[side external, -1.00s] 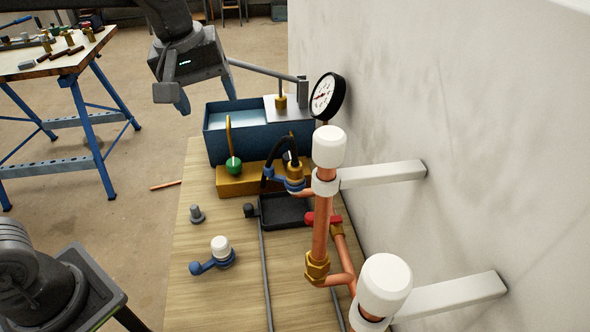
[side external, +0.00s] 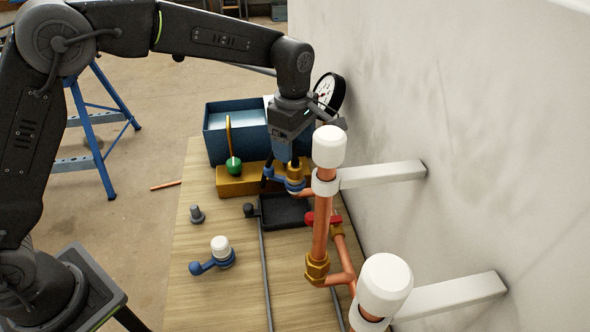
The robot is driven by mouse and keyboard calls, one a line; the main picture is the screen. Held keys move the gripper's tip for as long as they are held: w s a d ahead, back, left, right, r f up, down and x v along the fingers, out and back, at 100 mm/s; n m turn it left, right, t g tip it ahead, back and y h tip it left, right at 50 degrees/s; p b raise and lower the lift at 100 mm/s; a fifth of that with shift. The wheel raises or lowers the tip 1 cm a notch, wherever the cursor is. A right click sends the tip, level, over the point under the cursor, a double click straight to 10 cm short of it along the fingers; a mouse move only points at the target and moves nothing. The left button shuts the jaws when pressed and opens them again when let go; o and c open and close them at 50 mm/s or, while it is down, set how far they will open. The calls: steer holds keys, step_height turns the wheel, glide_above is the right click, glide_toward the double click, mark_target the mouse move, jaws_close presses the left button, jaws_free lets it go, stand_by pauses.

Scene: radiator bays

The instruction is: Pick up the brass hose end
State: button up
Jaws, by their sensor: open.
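The brass hose end (side external: 295,173) stands by the blue valve handle (side external: 293,185), at the end of a copper pipe behind the upright radiator pipe. My gripper (side external: 295,155) points down right above the brass hose end, with its jaws open around or just over its top. The gripper body hides most of the black hose. The white pipe cap in front covers part of the right side of the gripper, so I cannot tell whether a finger touches the hose end.
A white-capped copper pipe (side external: 321,225) stands close in front, with a white wall bracket (side external: 385,174). A pressure gauge (side external: 329,92) is behind the gripper. A blue box (side external: 220,152) and a gold block with a green ball (side external: 233,166) stand left.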

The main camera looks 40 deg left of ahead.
mark_target(295, 164)
steer(key=f, duration=0.7)
steer(key=shift+s+d+f, duration=0.2)
steer(key=shift+s+d, duration=0.05)
steer(key=shift+d, duration=0.1)
steer(key=c, duration=0.9)
steer(key=shift+o, duration=0.2)
steer(key=shift+r, duration=0.1)
